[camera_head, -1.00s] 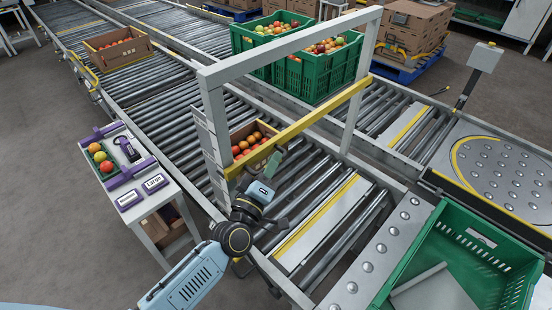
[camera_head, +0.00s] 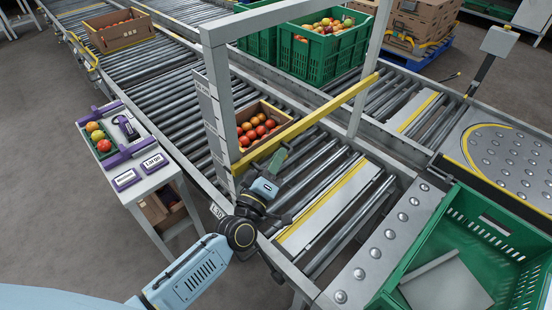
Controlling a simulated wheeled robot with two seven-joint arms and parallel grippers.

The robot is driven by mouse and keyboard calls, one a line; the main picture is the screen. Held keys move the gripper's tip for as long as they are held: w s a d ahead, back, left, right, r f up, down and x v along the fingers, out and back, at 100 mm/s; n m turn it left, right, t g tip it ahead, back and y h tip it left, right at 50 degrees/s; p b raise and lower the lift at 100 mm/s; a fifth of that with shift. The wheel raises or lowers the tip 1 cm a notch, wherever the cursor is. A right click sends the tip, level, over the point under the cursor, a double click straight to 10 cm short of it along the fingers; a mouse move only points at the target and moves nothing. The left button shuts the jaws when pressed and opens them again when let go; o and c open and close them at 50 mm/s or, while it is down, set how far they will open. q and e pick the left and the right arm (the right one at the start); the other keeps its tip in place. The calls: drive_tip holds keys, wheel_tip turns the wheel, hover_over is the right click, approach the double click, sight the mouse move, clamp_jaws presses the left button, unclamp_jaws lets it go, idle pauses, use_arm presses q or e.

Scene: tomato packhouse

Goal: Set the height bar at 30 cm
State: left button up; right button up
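The yellow height bar (camera_head: 318,116) spans the grey gantry frame (camera_head: 285,20) across the roller conveyor, between its two posts. A pale marked scale board (camera_head: 208,112) stands at the left post. Its marks are too small to read, so the bar's height cannot be told. My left gripper (camera_head: 274,168) is at the near side of the bar, close to its left part, by a small grey-green piece. Its fingers are too small and hidden to tell whether they grip anything. My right gripper is not in view.
An open carton of tomatoes (camera_head: 285,119) sits on the rollers behind the bar. A side table (camera_head: 158,178) with a small tray of tomatoes stands left. Full green crates (camera_head: 330,60) stand behind.

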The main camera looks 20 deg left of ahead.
use_arm(q)
drive_tip(key=o, duration=0.4)
drive_tip(key=shift+s+a+f, duration=0.1)
drive_tip(key=shift+a+f, duration=0.3)
drive_tip(key=shift+a, duration=0.1)
drive_tip(key=shift+d, duration=0.15)
drive_tip(key=v, duration=1.3)
drive_tip(key=shift+s+a+f, duration=0.1)
drive_tip(key=shift+s+a, duration=0.1)
drive_tip(key=shift+s, duration=0.05)
drive_tip(key=shift+p, duration=0.3)
